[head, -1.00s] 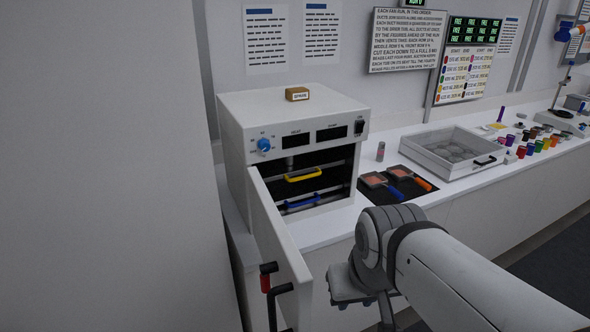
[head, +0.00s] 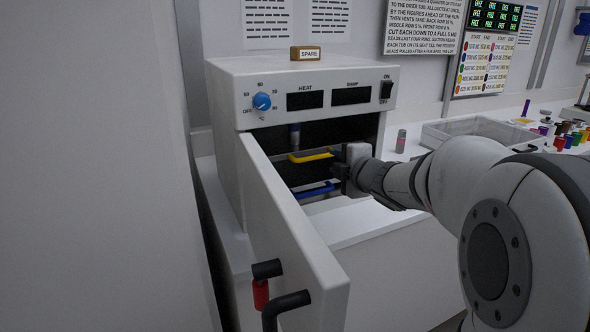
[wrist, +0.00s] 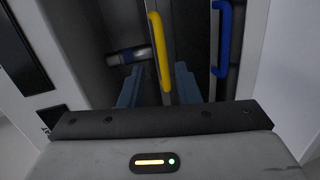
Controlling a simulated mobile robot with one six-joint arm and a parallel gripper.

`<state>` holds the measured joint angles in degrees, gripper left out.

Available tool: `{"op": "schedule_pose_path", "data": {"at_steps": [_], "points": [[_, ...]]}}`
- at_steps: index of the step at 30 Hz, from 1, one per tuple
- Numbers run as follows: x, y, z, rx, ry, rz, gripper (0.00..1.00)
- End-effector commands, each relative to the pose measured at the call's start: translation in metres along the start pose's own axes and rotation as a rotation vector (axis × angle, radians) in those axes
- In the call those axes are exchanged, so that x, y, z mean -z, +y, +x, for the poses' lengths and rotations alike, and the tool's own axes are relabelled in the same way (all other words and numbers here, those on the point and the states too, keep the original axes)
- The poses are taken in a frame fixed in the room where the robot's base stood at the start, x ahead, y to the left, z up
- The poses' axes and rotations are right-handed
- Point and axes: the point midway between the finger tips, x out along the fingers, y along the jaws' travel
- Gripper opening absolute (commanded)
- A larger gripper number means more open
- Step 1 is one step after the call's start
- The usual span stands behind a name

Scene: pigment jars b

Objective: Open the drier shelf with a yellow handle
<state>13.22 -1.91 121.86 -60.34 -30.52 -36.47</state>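The drier is a white box (head: 228,100) with its door (head: 285,235) swung open towards me. Inside, the upper shelf has a yellow handle (head: 312,156) and the lower shelf has a blue handle (head: 314,190). My gripper (head: 338,170) is at the right side of the drier opening, close to the yellow handle. In the wrist view my gripper (wrist: 157,80) is open, and the yellow handle (wrist: 158,50) shows between its two fingers. I cannot tell whether the fingers reach around it. The blue handle (wrist: 222,40) lies to the right, outside the fingers. The yellow-handled shelf appears inside the drier.
The open door with its red and black handle (head: 262,285) stands left of my arm. A small spare box (head: 305,53) sits on the drier. A grey can (head: 400,141) and a tray (head: 465,127) stand to the right on the counter.

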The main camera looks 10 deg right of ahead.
Motion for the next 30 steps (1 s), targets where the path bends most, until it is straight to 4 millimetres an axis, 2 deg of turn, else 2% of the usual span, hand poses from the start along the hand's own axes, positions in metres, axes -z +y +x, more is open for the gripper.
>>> {"op": "schedule_pose_path", "data": {"at_steps": [1,7,18,22,30], "points": [[0.001,-0.008,0.005,-0.006,0.026,-0.030,0.29],[0.007,-0.007,0.023,-0.017,0.069,-0.071,0.29],[0.013,-0.006,0.078,-0.016,0.071,-0.070,0.29],[0.015,-0.006,0.086,-0.015,0.071,-0.070,0.29],[0.015,-0.005,0.087,-0.016,0.070,-0.069,0.29]]}}
